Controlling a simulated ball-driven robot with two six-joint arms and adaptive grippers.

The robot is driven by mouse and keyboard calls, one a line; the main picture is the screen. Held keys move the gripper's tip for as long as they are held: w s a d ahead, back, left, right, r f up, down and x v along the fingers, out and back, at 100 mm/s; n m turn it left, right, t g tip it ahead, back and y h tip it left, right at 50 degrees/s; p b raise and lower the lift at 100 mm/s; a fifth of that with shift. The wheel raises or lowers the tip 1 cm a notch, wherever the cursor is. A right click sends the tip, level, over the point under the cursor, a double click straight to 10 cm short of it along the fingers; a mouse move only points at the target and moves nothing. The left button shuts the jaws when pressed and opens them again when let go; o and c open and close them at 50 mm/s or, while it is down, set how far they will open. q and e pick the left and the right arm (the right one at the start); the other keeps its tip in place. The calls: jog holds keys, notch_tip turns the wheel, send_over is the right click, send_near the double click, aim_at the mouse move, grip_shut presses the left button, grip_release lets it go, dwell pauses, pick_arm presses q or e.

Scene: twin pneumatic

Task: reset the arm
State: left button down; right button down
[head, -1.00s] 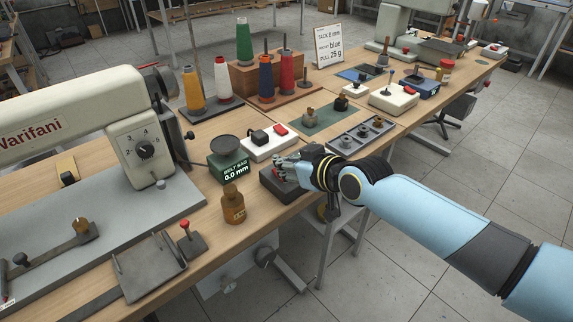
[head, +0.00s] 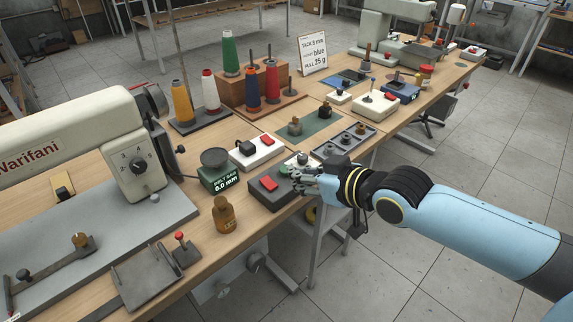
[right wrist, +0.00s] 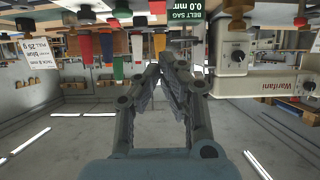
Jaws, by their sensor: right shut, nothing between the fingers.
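My right gripper (head: 302,178) is at the front edge of the bench, just right of a dark grey box (head: 268,199) with a red button (head: 269,183) on top. It looks close to the box's right end, and I cannot tell whether it touches. In the right wrist view my right gripper (right wrist: 163,70) has its fingertips together with nothing held, and the bench appears upside down. My left gripper is not in view.
A brown bottle (head: 223,214), a green belt sag gauge (head: 219,177) and a white box (head: 257,151) stand near the dark box. A sewing machine (head: 70,150) fills the left. Open floor (head: 450,170) lies to the right.

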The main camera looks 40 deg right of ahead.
jog(key=shift+s+r, duration=0.1)
jog(key=shift+s, duration=0.2)
dwell(0.4)
jog(key=s+d+f+m+g+h+b, duration=0.1)
jog(key=s+f+g+b, duration=0.4)
jog(key=f, duration=1.1)
jog(key=s+f+g+b, duration=0.1)
jog(key=s+f+b, duration=0.45)
jog(key=f, duration=1.05)
jog(key=s+f+g, duration=0.2)
jog(key=s+f, duration=0.3)
jog(key=s, duration=0.4)
jog(key=s+a+f+g, duration=0.1)
jog(key=s+f+g, duration=0.1)
jog(key=s+f, duration=0.4)
jog(key=s+a+f+g, duration=0.1)
jog(key=s+f, duration=0.4)
jog(key=s, duration=0.7)
jog(key=shift+s+f+n+g+h, duration=0.2)
jog(key=shift+n+g+h, duration=0.1)
jog(key=shift+g, duration=0.2)
